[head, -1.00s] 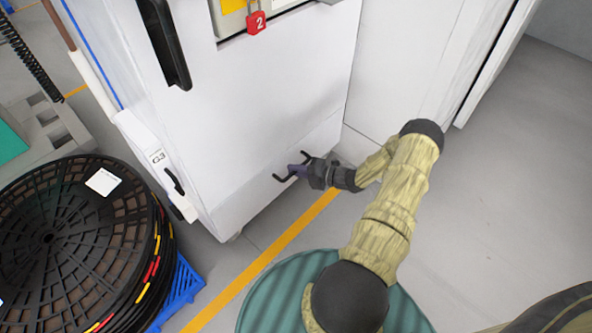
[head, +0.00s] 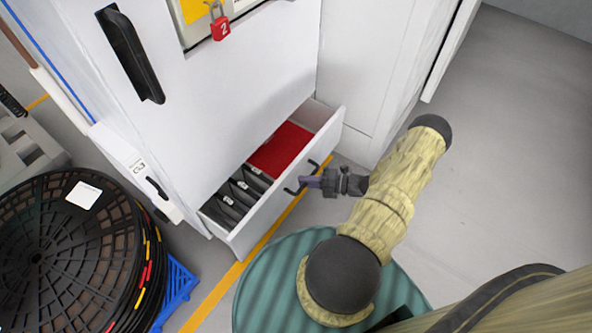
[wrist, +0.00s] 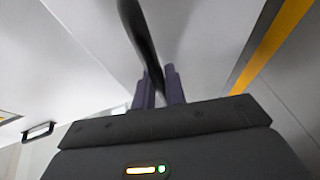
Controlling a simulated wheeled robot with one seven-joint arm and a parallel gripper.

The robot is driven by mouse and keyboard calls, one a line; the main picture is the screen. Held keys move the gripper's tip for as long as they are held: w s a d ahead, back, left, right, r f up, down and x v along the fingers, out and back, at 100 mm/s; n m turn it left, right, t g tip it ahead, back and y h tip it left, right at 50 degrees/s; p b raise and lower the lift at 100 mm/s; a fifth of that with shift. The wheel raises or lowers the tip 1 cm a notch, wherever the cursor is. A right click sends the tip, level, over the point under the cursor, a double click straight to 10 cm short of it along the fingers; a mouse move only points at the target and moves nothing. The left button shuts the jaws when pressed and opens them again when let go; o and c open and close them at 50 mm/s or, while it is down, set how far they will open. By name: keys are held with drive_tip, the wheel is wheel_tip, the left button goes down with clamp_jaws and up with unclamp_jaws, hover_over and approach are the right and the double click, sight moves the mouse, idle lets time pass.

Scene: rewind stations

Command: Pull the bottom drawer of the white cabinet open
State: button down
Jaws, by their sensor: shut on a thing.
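The white cabinet (head: 200,120) stands at the upper left of the head view. Its bottom drawer (head: 262,218) is pulled partly out, showing a red lining on the right and several dark items with white labels on the left. The black bar handle (head: 326,163) is on the drawer front. My gripper (head: 305,183) is at the handle, its purple fingers shut on it. In the wrist view the fingers (wrist: 159,88) close around the dark handle bar (wrist: 140,35). The part of the bar between the fingers is partly hidden.
A stack of black reels (head: 75,245) stands on a blue pallet (head: 180,284) at the left. A red padlock (head: 220,29) hangs on the cabinet's upper front. A ribbed green round thing (head: 275,285) is below my arm. Grey floor (head: 500,150) is open at the right.

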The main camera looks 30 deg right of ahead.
drive_tip(key=s+d, duration=0.6)
drive_tip(key=s, duration=0.8)
drive_tip(key=shift+d+p, duration=0.2)
drive_tip(key=shift+p, duration=0.25)
drive_tip(key=c, duration=1.5)
unclamp_jaws()
drive_tip(key=shift+o, duration=0.2)
drive_tip(key=p+v, duration=0.2)
drive_tip(key=v, duration=1.5)
drive_tip(key=shift+d+r, duration=0.15)
drive_tip(key=shift+d, duration=0.05)
